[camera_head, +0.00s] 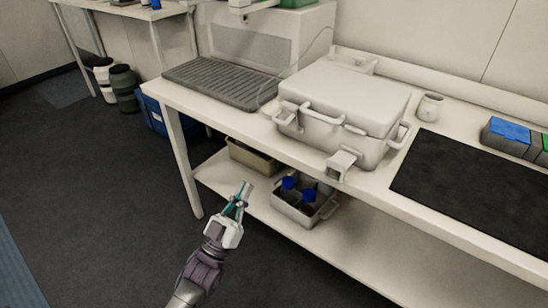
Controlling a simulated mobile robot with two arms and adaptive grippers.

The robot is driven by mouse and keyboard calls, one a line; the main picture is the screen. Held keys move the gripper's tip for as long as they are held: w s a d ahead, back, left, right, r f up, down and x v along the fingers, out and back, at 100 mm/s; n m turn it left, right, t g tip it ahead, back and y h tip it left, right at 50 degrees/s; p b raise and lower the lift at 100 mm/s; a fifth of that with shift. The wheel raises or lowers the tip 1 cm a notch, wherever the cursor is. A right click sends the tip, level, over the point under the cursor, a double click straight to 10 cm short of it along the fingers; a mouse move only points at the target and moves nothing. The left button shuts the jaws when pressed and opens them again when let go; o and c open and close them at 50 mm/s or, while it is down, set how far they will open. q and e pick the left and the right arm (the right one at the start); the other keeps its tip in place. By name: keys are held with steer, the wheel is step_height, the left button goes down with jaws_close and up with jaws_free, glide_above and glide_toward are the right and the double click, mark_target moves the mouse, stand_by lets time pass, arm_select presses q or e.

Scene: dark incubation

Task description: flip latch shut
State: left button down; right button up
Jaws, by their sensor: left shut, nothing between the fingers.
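A white case (345,95) with a closed-looking lid stands on the bench, with handles on its front and right side. A pale latch piece (341,164) sticks out low on its front, near the bench's front edge, and looks swung down and away from the lid. My left gripper (245,188) is in front of the bench and below its top, to the left of the latch and apart from it. Its fingers are together and hold nothing. My right gripper is not in view.
A grey ribbed tray (222,83) lies left of the case. A white cup (430,107), a black mat (475,187) and a blue-topped box (508,133) are to its right. The lower shelf holds a tan bin (253,160) and a metal tray (301,213) with blue-capped bottles.

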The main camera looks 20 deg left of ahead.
mark_target(286, 122)
arm_select(q)
steer(key=w+d+r+m+t+h, duration=0.1)
steer(key=w+d+r, duration=0.2)
steer(key=w+r, duration=0.6)
steer(key=shift+d+r+h, duration=0.35)
steer(key=shift+r+h, duration=0.05)
steer(key=shift+r, duration=0.55)
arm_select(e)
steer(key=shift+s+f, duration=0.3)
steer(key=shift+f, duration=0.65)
arm_select(q)
steer(key=shift+w+d+r+p, duration=0.1)
steer(key=shift+w+r+p, duration=0.2)
steer(key=shift+r+p, duration=0.25)
steer(key=shift+w+d+r+p, duration=0.1)
steer(key=shift+w+r+p, duration=0.15)
steer(key=shift+r+p, duration=0.25)
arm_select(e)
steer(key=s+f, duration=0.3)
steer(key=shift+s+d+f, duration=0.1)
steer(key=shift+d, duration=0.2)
